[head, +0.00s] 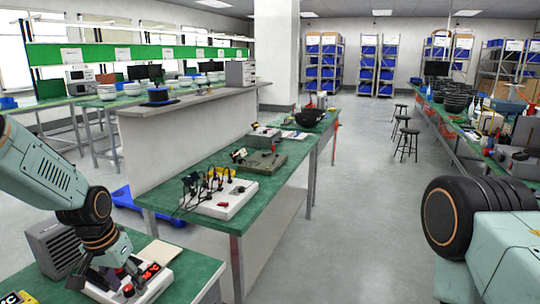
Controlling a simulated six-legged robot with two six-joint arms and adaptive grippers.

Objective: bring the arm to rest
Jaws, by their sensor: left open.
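My left arm comes in from the left edge, pale green with black joints. My left gripper (110,278) points down at the lower left and is open. It is just above or beside a white box with red switches (152,278) on the near green bench (192,287). The gripper hides part of this box, and I cannot tell whether they touch. No object shows between the fingers. A link of my right arm shows at the lower right edge; its gripper is out of view.
A grey vented unit (55,248) stands behind my left gripper. A second bench (170,197) holds a white strip with several plugs (220,197). A blue item (125,197) lies on the floor. Stools (408,138) stand farther back. The middle floor is clear.

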